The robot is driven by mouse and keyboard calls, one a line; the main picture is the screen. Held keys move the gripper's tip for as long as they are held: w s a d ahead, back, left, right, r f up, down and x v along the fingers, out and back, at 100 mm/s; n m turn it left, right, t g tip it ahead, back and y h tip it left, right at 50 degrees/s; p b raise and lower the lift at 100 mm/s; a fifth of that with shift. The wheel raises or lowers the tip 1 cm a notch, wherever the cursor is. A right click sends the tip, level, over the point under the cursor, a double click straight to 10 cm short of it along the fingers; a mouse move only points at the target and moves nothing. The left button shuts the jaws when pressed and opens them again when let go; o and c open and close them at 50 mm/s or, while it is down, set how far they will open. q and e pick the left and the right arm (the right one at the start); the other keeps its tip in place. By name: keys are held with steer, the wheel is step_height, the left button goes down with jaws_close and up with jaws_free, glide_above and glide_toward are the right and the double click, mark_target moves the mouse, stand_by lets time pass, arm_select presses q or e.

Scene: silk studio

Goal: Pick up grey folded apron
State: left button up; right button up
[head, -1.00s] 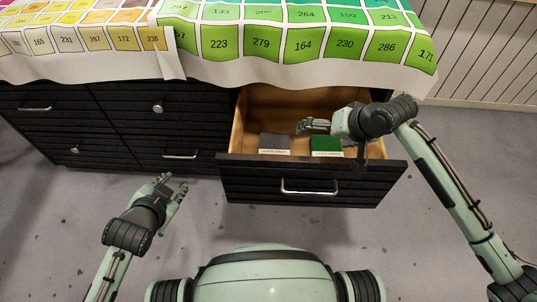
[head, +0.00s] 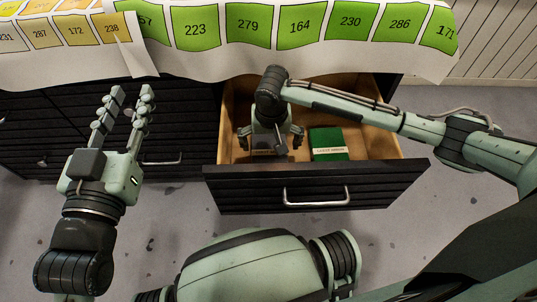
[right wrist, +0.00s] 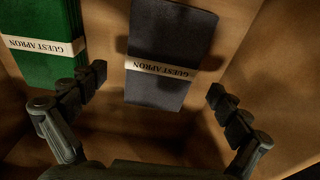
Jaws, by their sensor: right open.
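The grey folded apron (right wrist: 168,50) lies in the drawer with a pale "GUEST APRON" band around it, seen in the right wrist view. In the head view the right gripper (head: 270,140) points down into the drawer's left part. My left gripper (head: 127,92) is raised in front of the cabinet, fingers apart and empty.
A green folded apron (head: 328,142) lies to the right in the open drawer (head: 300,190); it also shows in the right wrist view (right wrist: 45,45). Wooden drawer walls (right wrist: 262,75) stand close by. A cloth with numbered colour squares (head: 270,55) hangs over the cabinet top.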

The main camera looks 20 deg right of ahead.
mark_target(270, 152)
steer(key=f, duration=0.1)
steer(key=f+b, duration=0.1)
steer(key=f, duration=0.2)
steer(key=shift+w+f+b, duration=0.2)
steer(key=shift+w+b, duration=0.1)
steer(key=shift+w, duration=0.05)
steer(key=shift+f, duration=0.25)
arm_select(q)
step_height(270, 152, up, 8)
steer(key=s+d+t+h, duration=0.1)
steer(key=s+t+h, duration=0.1)
steer(key=t, duration=0.1)
steer(key=shift+d+f+t, duration=0.25)
steer(key=shift+d+t, duration=0.15)
arm_select(e)
steer(key=c, duration=1.2)
